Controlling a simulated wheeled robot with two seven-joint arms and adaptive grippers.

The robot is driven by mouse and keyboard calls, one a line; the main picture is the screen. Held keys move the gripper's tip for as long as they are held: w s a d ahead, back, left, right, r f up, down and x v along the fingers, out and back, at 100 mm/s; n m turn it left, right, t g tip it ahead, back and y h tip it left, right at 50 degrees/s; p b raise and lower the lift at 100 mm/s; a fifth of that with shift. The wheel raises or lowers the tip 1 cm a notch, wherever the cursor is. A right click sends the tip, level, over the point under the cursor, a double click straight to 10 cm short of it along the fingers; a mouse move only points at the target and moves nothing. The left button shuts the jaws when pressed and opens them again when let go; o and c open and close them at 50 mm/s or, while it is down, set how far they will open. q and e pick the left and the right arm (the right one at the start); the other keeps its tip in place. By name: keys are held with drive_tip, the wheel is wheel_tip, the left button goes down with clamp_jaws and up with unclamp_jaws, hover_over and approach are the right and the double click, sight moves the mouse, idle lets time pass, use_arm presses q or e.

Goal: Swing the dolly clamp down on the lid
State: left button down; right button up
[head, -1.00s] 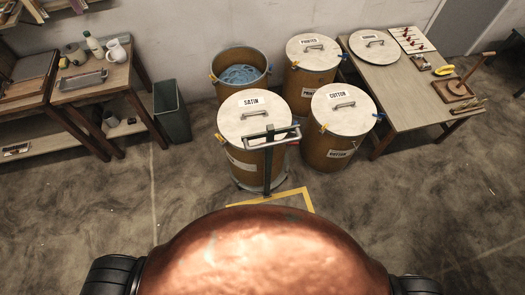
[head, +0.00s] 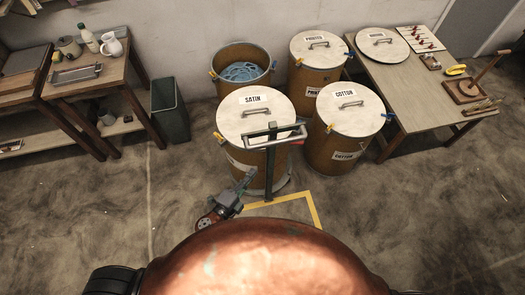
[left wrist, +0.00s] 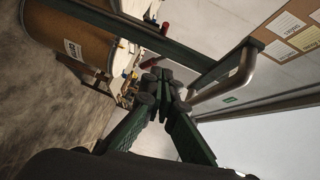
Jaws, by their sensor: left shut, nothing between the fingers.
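The satin drum (head: 247,160) stands on a wheeled dolly, with a round pale lid (head: 240,118) labelled SATIN on top. The dolly's dark green post (head: 270,175) rises at the drum's near side, and a metal handle (head: 290,138) crosses at lid height. A small red tip near the handle's right end may belong to the clamp; I cannot make out the clamp's shape. My left gripper (head: 250,173) is shut and empty, left of the post and below lid height. In the left wrist view its closed fingertips (left wrist: 165,88) appear before green bars and the metal handle (left wrist: 235,78).
The cotton drum (head: 335,150), printed drum (head: 308,87) and an open drum (head: 224,83) of blue material crowd around the satin drum. A work table (head: 415,95) stands at right, a bin (head: 170,115) at left. Yellow tape (head: 312,208) marks the floor in front.

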use_arm(q)
drive_tip(key=w+a+b+x, duration=0.1)
drive_tip(key=a+x, duration=0.1)
drive_tip(key=x, duration=1)
drive_tip(key=shift+w+f, duration=0.25)
drive_tip(key=shift+w, duration=0.25)
drive_tip(key=shift+a, duration=0.15)
